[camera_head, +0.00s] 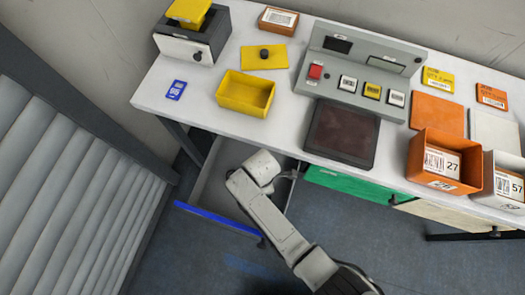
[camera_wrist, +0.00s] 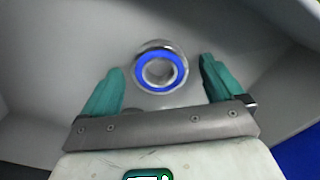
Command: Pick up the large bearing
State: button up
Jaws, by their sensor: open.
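The large bearing (camera_wrist: 143,72) is a metal ring with a blue band and an open centre. In the wrist view it lies on the pale floor of an open drawer (camera_wrist: 60,60). My gripper (camera_wrist: 161,65) is open, with its green fingers apart on the left and right of the bearing. No contact between fingers and bearing shows. In the head view my arm reaches over the open drawer (camera_head: 213,187) with the blue front, under the table's left part. The bearing is hidden in that view.
The drawer walls stand close around my gripper. Above is the white table (camera_head: 215,120) with a yellow bin (camera_head: 245,95), a grey scanner console (camera_head: 365,65) and an orange bin (camera_head: 445,160). A green drawer (camera_head: 350,183) is to the right, a ribbed grey panel (camera_head: 60,180) to the left.

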jog(key=shift+c, duration=0.3)
jog(key=c, duration=1.2)
jog(key=shift+r, duration=0.1)
